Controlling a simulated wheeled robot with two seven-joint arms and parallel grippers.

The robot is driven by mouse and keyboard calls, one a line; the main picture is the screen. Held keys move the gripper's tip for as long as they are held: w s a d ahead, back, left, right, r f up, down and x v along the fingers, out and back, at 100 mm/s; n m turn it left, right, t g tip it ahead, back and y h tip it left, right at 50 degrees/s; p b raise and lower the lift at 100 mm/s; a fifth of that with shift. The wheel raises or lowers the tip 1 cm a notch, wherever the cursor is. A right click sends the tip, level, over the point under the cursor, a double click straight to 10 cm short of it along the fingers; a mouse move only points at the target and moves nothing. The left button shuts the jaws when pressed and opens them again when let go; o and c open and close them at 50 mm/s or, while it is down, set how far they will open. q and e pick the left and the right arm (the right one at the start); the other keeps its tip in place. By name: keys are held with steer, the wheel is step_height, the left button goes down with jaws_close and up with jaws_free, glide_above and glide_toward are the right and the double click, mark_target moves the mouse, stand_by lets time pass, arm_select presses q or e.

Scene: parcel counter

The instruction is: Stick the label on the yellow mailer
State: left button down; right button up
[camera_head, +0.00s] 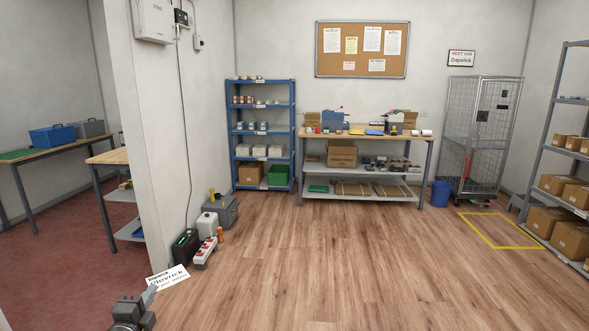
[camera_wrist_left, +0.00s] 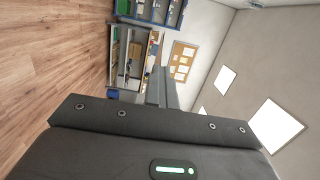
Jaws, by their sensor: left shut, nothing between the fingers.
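My left gripper (camera_head: 150,290) is low at the left in the head view. It is shut, with nothing between its fingers; its fingers also show in the left wrist view (camera_wrist_left: 163,88). A white card with black print (camera_head: 168,278) shows just beyond the fingertips. I cannot tell whether it is the label or whether it touches the gripper. A small flat yellow thing (camera_head: 357,131) lies on the far workbench (camera_head: 365,137); it may be the yellow mailer, but is too small to be sure. My right gripper is not in view.
A blue shelf unit (camera_head: 292,130) stands left of the bench, and a wire cage trolley (camera_head: 484,130) and blue bin (camera_head: 441,193) stand right of it. Cases and a power strip (camera_head: 206,250) lie along the left wall's foot. The wood floor (camera_head: 350,260) is clear.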

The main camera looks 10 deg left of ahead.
arm_select(q)
steer(key=s+d+r+m+h, duration=0.1)
steer(key=s+d+h, duration=0.1)
steer(key=d, duration=1.1)
steer(key=s+d+r+m+h, duration=0.1)
steer(key=s+d+m+h, duration=0.1)
steer(key=d, duration=1.1)
steer(key=shift+s+r+t+h, duration=0.25)
steer(key=shift+r+t+h, duration=0.05)
steer(key=shift+r, duration=0.1)
